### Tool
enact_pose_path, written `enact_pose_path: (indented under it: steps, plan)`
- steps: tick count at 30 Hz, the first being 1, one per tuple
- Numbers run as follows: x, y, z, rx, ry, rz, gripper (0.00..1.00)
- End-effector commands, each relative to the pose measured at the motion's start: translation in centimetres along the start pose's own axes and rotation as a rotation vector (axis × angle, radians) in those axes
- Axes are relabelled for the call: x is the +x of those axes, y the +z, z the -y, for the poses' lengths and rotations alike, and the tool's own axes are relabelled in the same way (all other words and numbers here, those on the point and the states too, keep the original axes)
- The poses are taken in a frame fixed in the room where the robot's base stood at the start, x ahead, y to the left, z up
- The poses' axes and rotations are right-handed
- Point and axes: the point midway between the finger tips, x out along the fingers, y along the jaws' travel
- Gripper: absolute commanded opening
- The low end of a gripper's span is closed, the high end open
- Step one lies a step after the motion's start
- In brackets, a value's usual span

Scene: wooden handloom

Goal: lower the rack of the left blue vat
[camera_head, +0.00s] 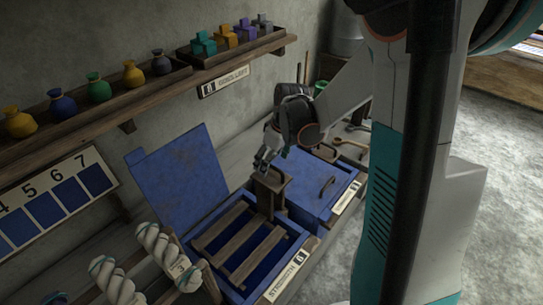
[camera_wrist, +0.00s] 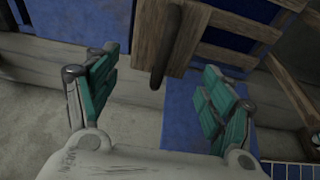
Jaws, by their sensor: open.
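The left blue vat (camera_head: 289,246) stands open, its blue lid (camera_head: 180,172) tipped back toward the wall. Its wooden slatted rack (camera_head: 238,243) lies across the opening, with an upright wooden post (camera_head: 267,194) at its far right end. My gripper (camera_head: 263,160) is open and empty, just above the top of this post. In the wrist view, a dark rounded wooden bar (camera_wrist: 166,48) shows between the spread teal fingers of my gripper (camera_wrist: 160,65), apart from both pads. Rack wood (camera_wrist: 208,38) and the blue lid (camera_wrist: 193,108) lie beyond.
The right blue vat (camera_head: 303,190) is closed, with a handle (camera_head: 326,187) on its lid. Twisted yarn hanks (camera_head: 160,250) stand at the lower left. A wall shelf (camera_head: 95,112) with coloured pouches runs above the open lid. The grey floor at right is clear.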

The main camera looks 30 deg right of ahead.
Motion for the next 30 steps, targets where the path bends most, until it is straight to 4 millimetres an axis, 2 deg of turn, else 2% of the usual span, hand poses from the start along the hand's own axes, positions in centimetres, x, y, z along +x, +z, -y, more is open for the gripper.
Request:
enact_pose_path:
  steps: [1,6,9,24,30]
  plan:
    - [1.0,0.2,0.0,0.0,0.0,0.0,0.75]
    - [3.1,0.8,0.0,0.0,0.0,0.0,0.75]
    - [2.7,0.7,0.0,0.0,0.0,0.0,0.75]
    - [3.2,0.8,0.0,0.0,0.0,0.0,0.75]
    - [3.2,0.8,0.0,0.0,0.0,0.0,0.3]
